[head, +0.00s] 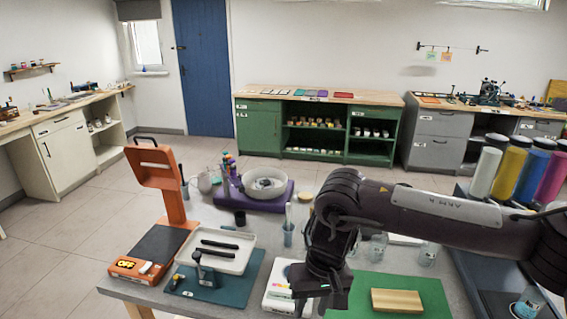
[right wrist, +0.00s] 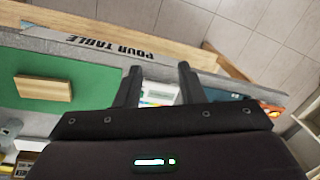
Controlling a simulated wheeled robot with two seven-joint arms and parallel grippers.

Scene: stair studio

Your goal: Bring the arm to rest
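My right arm comes in from the right in the head view, and my right gripper (head: 318,296) points down above the front of the grey table. In the right wrist view its two fingers (right wrist: 158,82) stand apart with nothing between them. They are over a white device on the table, next to a green mat (right wrist: 95,80). A wooden block (right wrist: 43,88) lies on that mat and also shows in the head view (head: 397,300). My left arm and gripper do not show in either view.
On the table (head: 130,287) stand an orange press-like stand (head: 172,190), a white tray (head: 235,262), a purple base with a bowl (head: 265,188), and glass jars (head: 428,254). Coloured rolls (head: 508,172) stand at the right. Open floor (head: 60,255) lies at the left.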

